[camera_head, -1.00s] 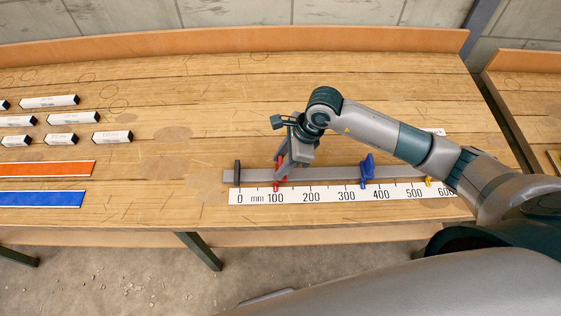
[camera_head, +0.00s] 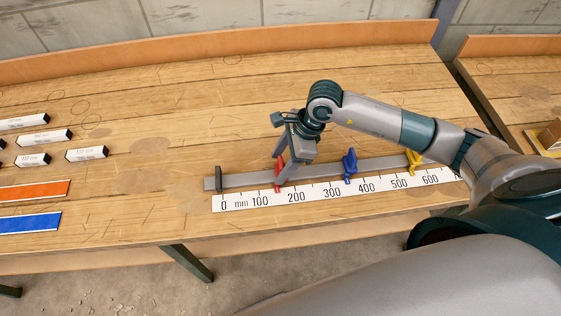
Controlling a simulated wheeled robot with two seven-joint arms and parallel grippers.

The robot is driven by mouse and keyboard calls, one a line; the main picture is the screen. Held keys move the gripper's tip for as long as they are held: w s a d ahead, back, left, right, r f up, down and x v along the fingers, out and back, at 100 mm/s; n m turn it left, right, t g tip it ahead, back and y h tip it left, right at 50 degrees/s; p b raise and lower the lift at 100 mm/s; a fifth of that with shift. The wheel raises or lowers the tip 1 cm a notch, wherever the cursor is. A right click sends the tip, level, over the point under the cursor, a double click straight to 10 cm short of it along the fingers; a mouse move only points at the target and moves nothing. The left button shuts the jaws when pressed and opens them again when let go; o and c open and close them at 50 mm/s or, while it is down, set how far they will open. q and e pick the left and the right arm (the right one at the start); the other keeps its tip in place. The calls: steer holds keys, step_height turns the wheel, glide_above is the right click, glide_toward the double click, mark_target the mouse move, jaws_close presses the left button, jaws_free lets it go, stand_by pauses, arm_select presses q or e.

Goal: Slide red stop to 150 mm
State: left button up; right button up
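The red stop (camera_head: 278,172) sits on the grey rail (camera_head: 244,180), its lower tip at about 150 mm, midway between the 100 and 200 marks on the white scale (camera_head: 317,194). My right gripper (camera_head: 279,171) reaches down over the rail, one finger on the far side of the red stop and one on the near side. It appears shut on the stop, though the fingers partly hide it and the contact. My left gripper is not in view.
A blue stop (camera_head: 349,166) stands near 350 mm and a yellow stop (camera_head: 413,161) farther right. A dark end block (camera_head: 218,178) stands at zero. Labelled blocks (camera_head: 87,154), an orange strip (camera_head: 36,190) and a blue strip (camera_head: 30,223) lie left on the bench.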

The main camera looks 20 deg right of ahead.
steer(key=shift+r, duration=0.1)
steer(key=shift+d+r+b, duration=0.25)
steer(key=shift+r+b, duration=0.1)
steer(key=shift+r, duration=0.15)
steer(key=b+v, duration=0.4)
steer(key=v, duration=1.2)
steer(key=shift+s, duration=0.2)
